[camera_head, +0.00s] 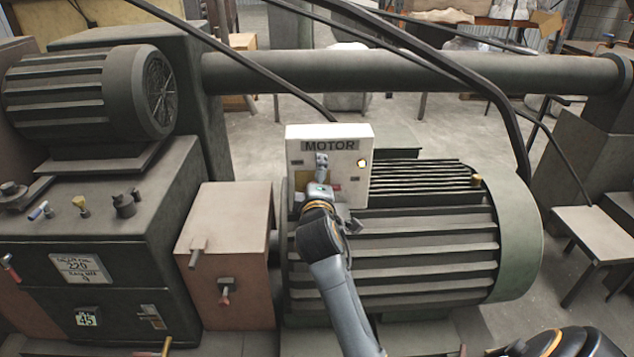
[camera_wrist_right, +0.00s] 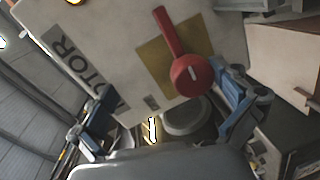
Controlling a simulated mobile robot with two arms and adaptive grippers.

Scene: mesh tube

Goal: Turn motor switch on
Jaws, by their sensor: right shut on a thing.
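The white motor control box (camera_head: 351,136), labelled MOTOR, stands upright in front of the ribbed green-grey motor. In the right wrist view the box face (camera_wrist_right: 115,50) is tilted and close. Its red switch (camera_wrist_right: 193,75) has a long handle pointing up and slightly left, on a yellow plate (camera_wrist_right: 158,62). My right gripper (camera_head: 321,172) is at the front of the box and covers most of the switch in the head view. My left gripper is not in view.
The ribbed motor (camera_head: 440,245) fills the area right of the box. A reddish-brown box (camera_head: 226,250) with levers stands at left, beside a dark machine cabinet (camera_head: 110,265). Dark bars (camera_head: 440,60) cross above. A yellow-white light (camera_head: 362,163) glows on the box.

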